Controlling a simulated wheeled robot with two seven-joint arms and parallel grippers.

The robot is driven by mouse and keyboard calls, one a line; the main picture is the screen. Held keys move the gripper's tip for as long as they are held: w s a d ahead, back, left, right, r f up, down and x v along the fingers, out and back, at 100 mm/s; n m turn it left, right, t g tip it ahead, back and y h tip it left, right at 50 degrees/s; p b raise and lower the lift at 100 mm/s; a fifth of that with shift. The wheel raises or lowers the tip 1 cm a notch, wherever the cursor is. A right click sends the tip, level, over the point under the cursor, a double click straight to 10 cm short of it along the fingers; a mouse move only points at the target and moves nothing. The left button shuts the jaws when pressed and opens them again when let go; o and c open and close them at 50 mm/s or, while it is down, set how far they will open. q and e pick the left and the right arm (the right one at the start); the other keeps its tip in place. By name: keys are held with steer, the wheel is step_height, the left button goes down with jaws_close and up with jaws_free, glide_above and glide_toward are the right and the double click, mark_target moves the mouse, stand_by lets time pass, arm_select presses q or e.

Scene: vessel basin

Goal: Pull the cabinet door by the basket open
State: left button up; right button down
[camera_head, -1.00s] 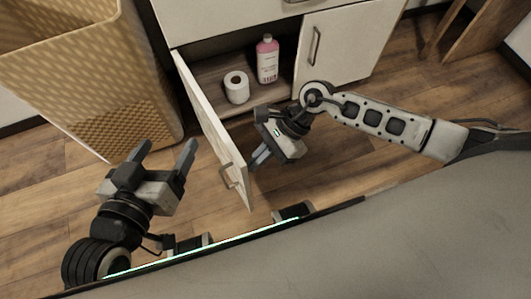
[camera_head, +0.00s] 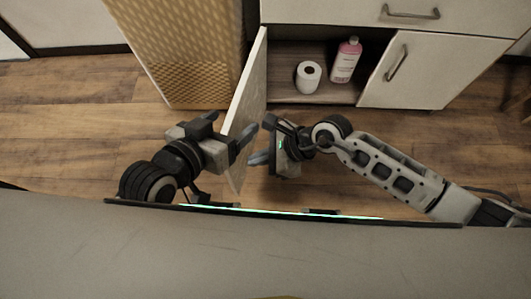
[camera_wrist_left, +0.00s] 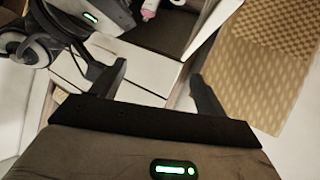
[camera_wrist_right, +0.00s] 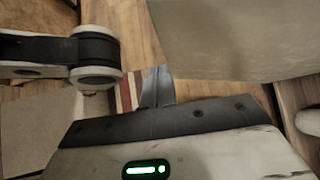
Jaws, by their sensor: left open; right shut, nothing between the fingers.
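The cabinet door (camera_head: 249,88) next to the basket (camera_head: 195,60) stands swung well out from the cabinet, seen nearly edge-on in the head view. My left gripper (camera_head: 232,130) is open at the door's outer end, on the basket side; one finger overlaps the door in the picture. I cannot tell whether it touches. In the left wrist view its spread fingers (camera_wrist_left: 157,88) show with the basket to the right. My right gripper (camera_head: 260,158) is shut and empty on the cabinet-interior side of the door, close to it. Its closed fingers show in the right wrist view (camera_wrist_right: 157,86). The door handle is hidden.
Inside the open cabinet are a toilet roll (camera_head: 308,76) and a pink-capped bottle (camera_head: 345,60). The neighbouring door (camera_head: 425,72) is closed, below a closed drawer (camera_head: 440,15). The wood floor (camera_head: 75,110) at the left is clear.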

arm_select(q)
steer(key=shift+r, duration=0.15)
steer(key=p, duration=0.1)
steer(key=f+g+p, duration=0.1)
steer(key=shift+s+a+f+y+p, duration=0.2)
steer(key=shift+a+f+y+p, duration=0.1)
steer(key=shift+p, duration=0.1)
arm_select(e)
steer(key=s+d+r, duration=0.1)
steer(key=d+r, duration=0.6)
steer(key=d, duration=0.4)
steer(key=shift+s, duration=0.4)
